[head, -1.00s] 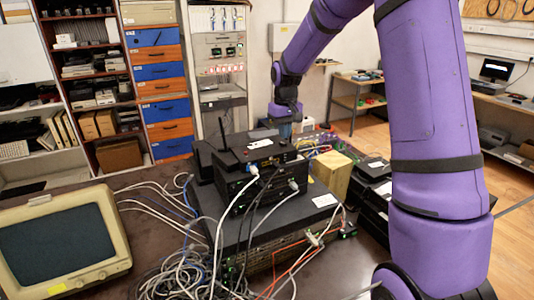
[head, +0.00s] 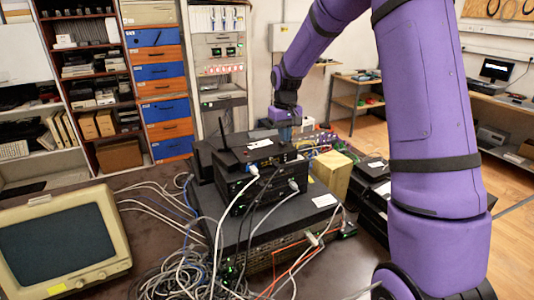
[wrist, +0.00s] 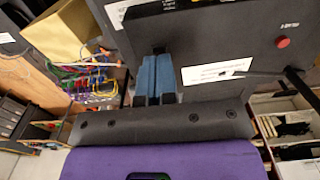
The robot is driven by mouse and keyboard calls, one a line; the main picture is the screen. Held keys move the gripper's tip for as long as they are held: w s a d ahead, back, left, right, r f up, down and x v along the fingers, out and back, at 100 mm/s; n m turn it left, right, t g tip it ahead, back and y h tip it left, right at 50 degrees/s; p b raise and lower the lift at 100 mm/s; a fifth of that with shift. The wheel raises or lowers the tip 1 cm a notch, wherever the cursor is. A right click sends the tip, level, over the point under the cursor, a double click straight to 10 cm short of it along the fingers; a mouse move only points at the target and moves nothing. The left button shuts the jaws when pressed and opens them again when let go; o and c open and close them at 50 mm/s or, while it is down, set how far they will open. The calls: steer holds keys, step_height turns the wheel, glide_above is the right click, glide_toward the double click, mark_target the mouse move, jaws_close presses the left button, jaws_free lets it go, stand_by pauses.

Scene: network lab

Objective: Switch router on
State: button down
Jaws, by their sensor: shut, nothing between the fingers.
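The router (head: 262,152) is a flat black box with a white label and a thin upright antenna (head: 222,130), on top of a stack of black devices. In the wrist view its dark top (wrist: 235,35) fills the upper right, with a round red button (wrist: 283,42) near small white lettering. The antenna (wrist: 265,74) crosses there as a dark bar. My gripper (wrist: 155,68) shows as two blue fingers, shut and empty, left of the button and apart from it in the picture. In the head view my gripper (head: 284,130) is behind the router; whether it touches anything is unclear.
Loose cables (head: 190,265) tangle in front of the stack, and some plug into it. A cardboard-coloured box (head: 333,175) and more black devices stand to the right. An old monitor (head: 62,245) sits at left. Shelves line the back wall.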

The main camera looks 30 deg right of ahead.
steer(key=shift+f, duration=0.65)
stand_by(0.3)
steer(key=shift+r, duration=3.45)
